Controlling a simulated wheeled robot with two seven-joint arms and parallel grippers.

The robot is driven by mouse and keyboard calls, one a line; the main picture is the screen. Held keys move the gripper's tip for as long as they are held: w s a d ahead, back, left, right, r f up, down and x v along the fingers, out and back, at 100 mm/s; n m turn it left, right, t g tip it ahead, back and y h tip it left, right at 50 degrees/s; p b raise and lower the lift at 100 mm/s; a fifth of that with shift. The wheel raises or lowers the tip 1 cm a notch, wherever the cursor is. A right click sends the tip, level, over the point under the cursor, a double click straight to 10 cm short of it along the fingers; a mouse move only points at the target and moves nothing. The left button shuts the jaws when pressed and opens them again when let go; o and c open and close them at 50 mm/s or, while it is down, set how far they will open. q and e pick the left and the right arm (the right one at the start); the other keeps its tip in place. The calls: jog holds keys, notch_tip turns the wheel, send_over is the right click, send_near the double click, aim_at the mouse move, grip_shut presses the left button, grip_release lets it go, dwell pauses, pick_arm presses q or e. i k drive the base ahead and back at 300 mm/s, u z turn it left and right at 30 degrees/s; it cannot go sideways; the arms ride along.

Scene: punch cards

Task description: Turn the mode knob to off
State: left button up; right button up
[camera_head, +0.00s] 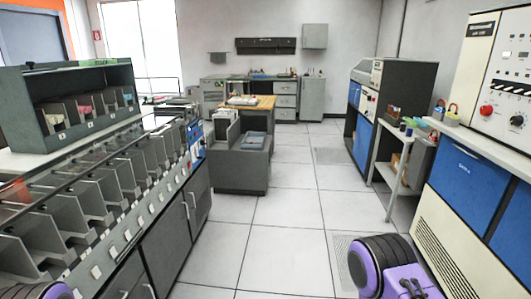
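No label marks the mode knob at this size. The tall white and blue cabinet (460,175) at the right has a red round knob (486,111) on its front panel and a dark round knob (517,121) to the right of it. I cannot tell which of these, if either, is the mode knob, or where its pointer stands. A purple and black part of my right arm shows at the bottom right, in front of this cabinet. A small purple part of my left arm shows in the bottom left corner. Neither gripper's fingers are in view.
A long grey card sorter (100,215) with several pockets fills the left side. A low grey unit (240,177) stands in mid-room. A small side table (400,186) and another machine (385,105) stand beyond the right cabinet. The tiled floor (290,225) between is clear.

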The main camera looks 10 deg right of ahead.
aim_at(487, 111)
jog(key=z, duration=0.25)
jog(key=i, duration=1.65)
jog(key=z, duration=1.5)
jog(key=i, duration=1.2)
jog(key=z, duration=0.95)
